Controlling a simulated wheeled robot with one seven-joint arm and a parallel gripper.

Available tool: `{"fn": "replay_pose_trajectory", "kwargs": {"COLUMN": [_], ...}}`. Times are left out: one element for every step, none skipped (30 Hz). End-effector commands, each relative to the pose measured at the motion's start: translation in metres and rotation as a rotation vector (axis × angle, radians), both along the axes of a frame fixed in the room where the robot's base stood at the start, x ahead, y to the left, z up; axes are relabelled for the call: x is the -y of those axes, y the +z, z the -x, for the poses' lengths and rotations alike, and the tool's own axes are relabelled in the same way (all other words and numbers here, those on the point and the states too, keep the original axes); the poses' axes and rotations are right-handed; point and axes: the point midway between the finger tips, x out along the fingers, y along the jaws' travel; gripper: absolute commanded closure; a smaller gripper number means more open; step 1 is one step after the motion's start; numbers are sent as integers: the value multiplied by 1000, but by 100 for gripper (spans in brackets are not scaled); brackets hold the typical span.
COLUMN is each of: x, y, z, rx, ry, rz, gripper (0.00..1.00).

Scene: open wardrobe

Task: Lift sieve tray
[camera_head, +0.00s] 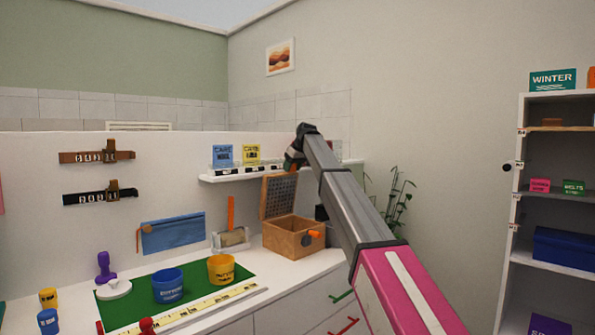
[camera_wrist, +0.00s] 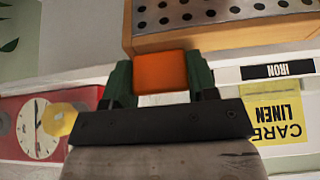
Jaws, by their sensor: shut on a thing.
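The sieve tray is a wooden frame around a dark perforated plate. In the wrist view its wooden edge (camera_wrist: 225,37) and holed plate (camera_wrist: 200,12) show at the top. An orange block (camera_wrist: 161,72) at that edge sits between the green fingers of my gripper (camera_wrist: 160,80), which is shut on it. In the head view the perforated panel (camera_head: 278,197) stands steeply above the back of the wooden box (camera_head: 288,238). My gripper (camera_head: 293,160) is small and dark above it. I cannot tell whether the panel touches the box.
A shelf (camera_head: 225,175) with blue and yellow cards is behind my gripper. A red clock (camera_wrist: 38,128) shows in the wrist view. The counter holds a green mat (camera_head: 135,308), a blue cup (camera_head: 168,286) and a yellow cup (camera_head: 221,269). A plant (camera_head: 397,195) stands right of my arm.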

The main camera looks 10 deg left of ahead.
Motion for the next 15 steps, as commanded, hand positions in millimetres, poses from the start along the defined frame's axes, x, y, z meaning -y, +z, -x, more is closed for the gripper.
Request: {"fn": "replay_pose_trajectory", "kwargs": {"x": [-5, -6, -7, -8, -9, -9, -10, -10, -10, -10, -11, -10, -10, -10, -10], "y": [0, 0, 0, 0, -1, -1, -1, -1, -1, -1, -1, -2, -2, -2, -2], "z": [-5, -6, -7, -7, -8, -8, -8, -8, -8, -9, -9, -8, -8, -8, -8], "rx": [3, 3, 3, 3, 3, 3, 3, 3, 2, 2, 2, 2, 2, 2, 2], "ry": [0, 0, 0, 0, 0, 0, 0, 0, 0, 0, 0, 0, 0, 0, 0], "rz": [-4, -4, -4, -4, -4, -4, -4, -4, -3, -3, -3, -3, -2, -2, -2], "gripper": [90, 90, 90, 90, 90, 90, 90, 89, 89, 89, 89, 89, 89, 89, 89]}}
